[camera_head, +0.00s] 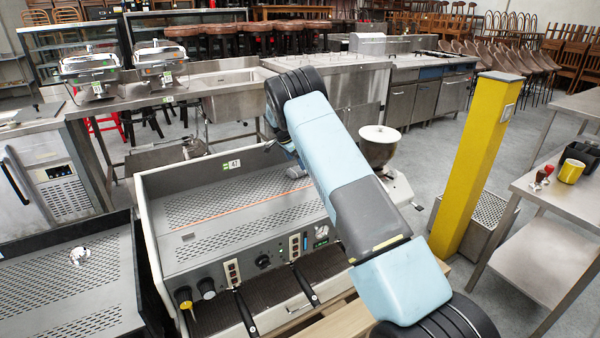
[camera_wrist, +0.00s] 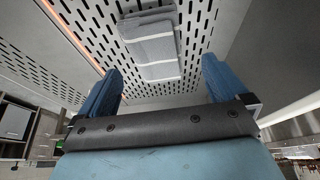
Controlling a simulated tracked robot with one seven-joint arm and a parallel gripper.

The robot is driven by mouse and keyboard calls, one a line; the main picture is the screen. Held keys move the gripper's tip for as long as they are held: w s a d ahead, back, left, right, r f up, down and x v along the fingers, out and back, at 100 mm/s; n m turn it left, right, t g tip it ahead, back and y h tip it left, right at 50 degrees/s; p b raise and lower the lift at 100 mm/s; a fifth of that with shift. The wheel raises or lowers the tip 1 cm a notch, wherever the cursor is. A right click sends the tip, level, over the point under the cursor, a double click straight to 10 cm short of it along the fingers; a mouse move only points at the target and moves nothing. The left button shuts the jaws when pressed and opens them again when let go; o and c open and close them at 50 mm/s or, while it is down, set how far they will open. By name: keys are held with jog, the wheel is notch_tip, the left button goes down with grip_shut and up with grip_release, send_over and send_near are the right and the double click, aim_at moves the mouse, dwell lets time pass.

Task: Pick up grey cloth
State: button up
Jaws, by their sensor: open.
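The grey cloth (camera_wrist: 150,45) is folded, with paler stripes, and lies on a perforated metal panel in the wrist view. My gripper (camera_wrist: 162,68) shows there with its two blue fingers wide apart and nothing between them. The cloth appears beyond the fingertips, roughly centred between them, and apart from them. My gripper is mostly hidden behind the arm there, and I cannot make out the cloth clearly.
A second machine (camera_head: 70,285) stands at the left. A steel table (camera_head: 560,195) at the far right holds a yellow mug (camera_head: 571,171). Steel counters (camera_head: 225,85) line the back.

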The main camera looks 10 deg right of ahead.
jog(key=shift+s+d+x, duration=0.1)
jog(key=shift+x, duration=1.1)
jog(key=shift+s+d+x, duration=0.1)
jog(key=shift+x, duration=1.1)
jog(key=c, duration=0.9)
jog(key=shift+r, duration=0.15)
